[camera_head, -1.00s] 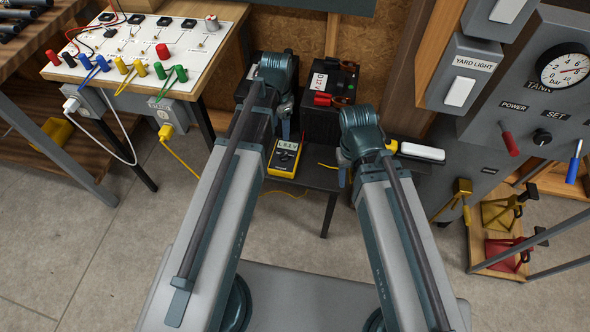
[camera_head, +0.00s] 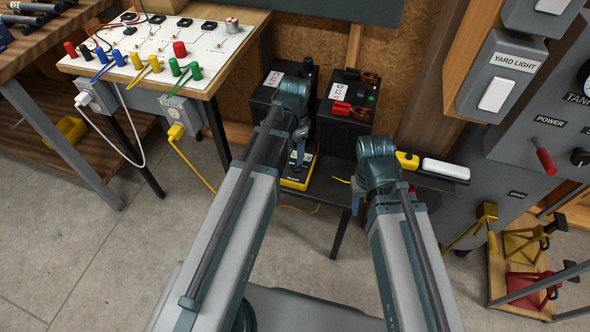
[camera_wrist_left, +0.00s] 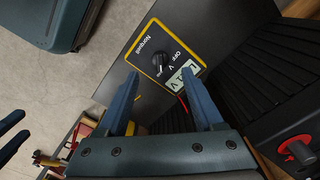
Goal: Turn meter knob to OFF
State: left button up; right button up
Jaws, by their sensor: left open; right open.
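The yellow-edged meter (camera_head: 295,184) stands on a dark low table, partly covered by my left gripper in the head view. In the left wrist view the meter (camera_wrist_left: 150,42) shows its black face, a lit display and a round black knob (camera_wrist_left: 158,64). An OFF mark and a V mark are printed beside the knob; which one it points at is too small to tell. My left gripper (camera_wrist_left: 163,98) is open and empty, its fingers apart near the display end of the meter. My right gripper (camera_head: 356,200) is open, right of the meter by the table edge.
Two black batteries (camera_head: 346,122) stand behind the meter, with red clamps (camera_head: 349,109) on one. A white-topped device (camera_head: 446,169) lies on the right. A panel bench (camera_head: 150,50) with coloured plugs is on the left. A yellow cable (camera_head: 190,165) hangs left of the meter.

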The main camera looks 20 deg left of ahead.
aim_at(295, 165)
pick_arm(q)
notch_tip(295, 165, down, 7)
jog(key=b, duration=0.6)
grip_shut()
